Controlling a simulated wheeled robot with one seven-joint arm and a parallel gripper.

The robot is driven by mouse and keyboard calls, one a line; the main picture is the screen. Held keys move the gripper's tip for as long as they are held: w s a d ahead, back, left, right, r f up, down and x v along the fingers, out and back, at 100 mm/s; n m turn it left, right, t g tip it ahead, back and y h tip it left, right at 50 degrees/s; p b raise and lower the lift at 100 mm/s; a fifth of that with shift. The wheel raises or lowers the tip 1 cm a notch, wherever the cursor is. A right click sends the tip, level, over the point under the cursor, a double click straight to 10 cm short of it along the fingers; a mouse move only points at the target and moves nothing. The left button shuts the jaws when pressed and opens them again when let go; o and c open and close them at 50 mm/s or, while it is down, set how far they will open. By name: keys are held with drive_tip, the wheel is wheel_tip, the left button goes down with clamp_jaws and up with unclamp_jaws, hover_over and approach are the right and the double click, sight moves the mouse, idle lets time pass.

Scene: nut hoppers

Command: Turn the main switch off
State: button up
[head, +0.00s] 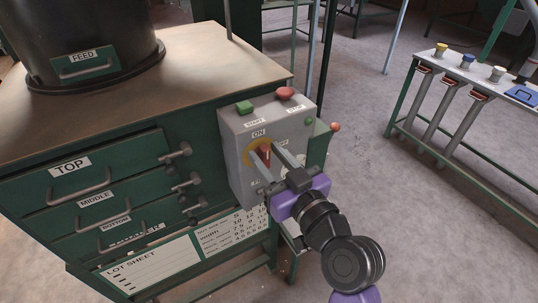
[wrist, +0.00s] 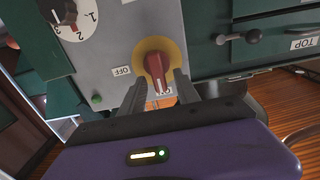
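The main switch is a red rotary handle (head: 265,154) on a yellow round plate, on the front of a grey control box (head: 236,128). It also shows in the wrist view (wrist: 154,66), where its white-marked end points toward the ON label, partly hidden near my gripper. The OFF label (wrist: 121,71) is to the side of the plate. My gripper (head: 268,154) is in front of the box, its two grey fingers on either side of the red handle. In the wrist view my gripper (wrist: 160,80) is open, with gaps between the fingers and the handle.
A green START button (head: 244,107) and red STOP button (head: 286,93) sit on top of the box. Labelled drawers (head: 82,190) with handles and latches are to the left.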

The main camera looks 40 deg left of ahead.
sight(278, 161)
clamp_jaws()
drive_tip(key=shift+m, duration=0.3)
drive_tip(key=shift+w+d+f+m+p, duration=0.15)
drive_tip(key=shift+w+f+m+p, duration=0.4)
drive_tip(key=shift+m, duration=2.35)
drive_tip(key=shift+w+d+f+m+p, duration=0.2)
drive_tip(key=shift+m+p, duration=0.8)
drive_tip(key=shift+m, duration=1.9)
drive_tip(key=shift+w+d+f+m+p, duration=0.15)
drive_tip(key=shift+w+f+m+p, duration=0.4)
drive_tip(key=shift+m, duration=2.35)
drive_tip(key=shift+s+r, duration=0.15)
drive_tip(key=shift+s, duration=0.1)
unclamp_jaws()
